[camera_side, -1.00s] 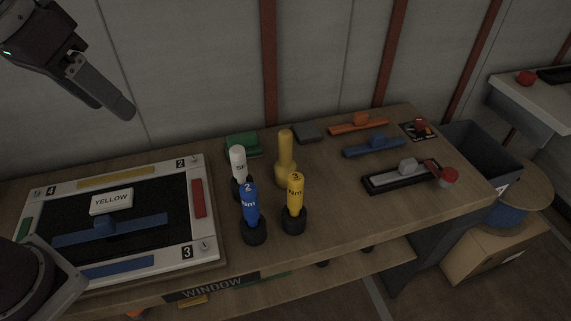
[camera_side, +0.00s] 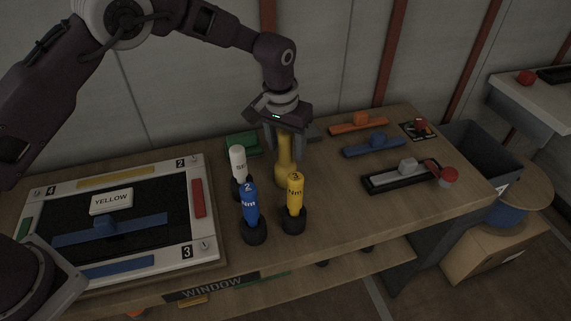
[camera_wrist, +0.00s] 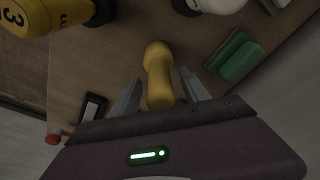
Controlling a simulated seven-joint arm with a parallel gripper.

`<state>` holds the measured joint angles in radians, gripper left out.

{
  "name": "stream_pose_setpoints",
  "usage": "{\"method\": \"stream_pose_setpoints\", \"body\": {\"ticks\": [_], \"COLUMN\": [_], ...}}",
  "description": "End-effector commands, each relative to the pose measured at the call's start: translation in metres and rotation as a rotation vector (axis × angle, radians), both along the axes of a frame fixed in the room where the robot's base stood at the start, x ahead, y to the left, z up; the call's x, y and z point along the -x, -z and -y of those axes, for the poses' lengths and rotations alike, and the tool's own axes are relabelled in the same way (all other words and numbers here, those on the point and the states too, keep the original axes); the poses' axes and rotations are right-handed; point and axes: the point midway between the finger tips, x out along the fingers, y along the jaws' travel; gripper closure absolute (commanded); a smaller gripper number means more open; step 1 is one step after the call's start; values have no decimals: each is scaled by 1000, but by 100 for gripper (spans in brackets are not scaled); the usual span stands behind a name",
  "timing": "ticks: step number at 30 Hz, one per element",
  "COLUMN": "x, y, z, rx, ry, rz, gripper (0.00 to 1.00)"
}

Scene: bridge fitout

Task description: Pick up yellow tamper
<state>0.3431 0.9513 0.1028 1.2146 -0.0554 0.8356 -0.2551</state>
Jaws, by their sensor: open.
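The yellow tamper (camera_side: 286,172) stands upright on the wooden bench, behind the bottle-like tools. It has a long handle and a wider base. My gripper (camera_side: 285,150) points down over it, with one finger on each side of the handle's upper part. In the wrist view the tamper (camera_wrist: 158,72) lies between the two fingers of my gripper (camera_wrist: 158,92), which are open with gaps beside it. The tamper's top is partly hidden by my gripper in the side view.
Close in front stand a white tool (camera_side: 238,166), a blue one marked 2 (camera_side: 250,205) and a yellow one marked 3 (camera_side: 295,195). A green block (camera_side: 240,145) lies behind left. A framed board (camera_side: 190,255) fills the left; blue (camera_side: 373,146) and orange (camera_side: 358,125) handled bars lie right.

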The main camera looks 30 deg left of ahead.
Motion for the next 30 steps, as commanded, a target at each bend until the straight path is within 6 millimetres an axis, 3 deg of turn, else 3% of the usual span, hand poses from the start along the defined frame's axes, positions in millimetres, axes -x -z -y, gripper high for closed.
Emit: {"method": "stream_pose_setpoints", "body": {"ticks": [8, 15, 17, 30], "x": [-1, -1, -1, -1], "y": [9, 8, 8, 8], "z": [0, 0, 0, 0], "rx": [1, 0, 0, 0], "ry": [0, 0, 0, 0], "rz": [1, 1, 1, 1], "gripper": [46, 92, 100, 100]}}
